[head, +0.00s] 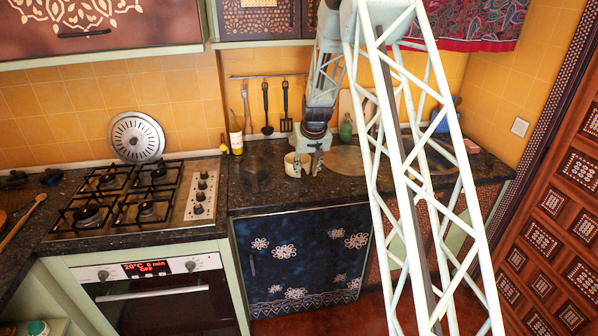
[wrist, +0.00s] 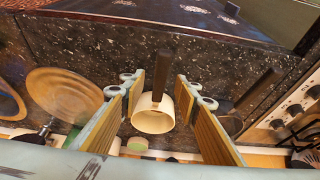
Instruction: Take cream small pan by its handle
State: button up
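The cream small pan (head: 291,165) stands on the dark speckled counter, partly hidden by my gripper (head: 304,168) in the head view. In the wrist view the cream pan (wrist: 152,119) shows between my fingers, with its dark brown handle (wrist: 162,72) pointing up the picture. My gripper (wrist: 160,85) is open, with one finger on each side of the pan and handle. A gap shows on both sides, and I see no contact. Exact height above the counter is hard to tell.
A dark pan (head: 255,174) stands left of the cream pan; it shows at right in the wrist view (wrist: 232,122). A round wooden board (wrist: 62,94) lies on the other side. A bottle (head: 236,135) and the stove (head: 145,195) are further left. The counter front is clear.

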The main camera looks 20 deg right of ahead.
aim_at(305, 176)
dwell(0.4)
jog(key=shift+x, duration=2.55)
jog(key=shift+w, duration=0.1)
grip_shut()
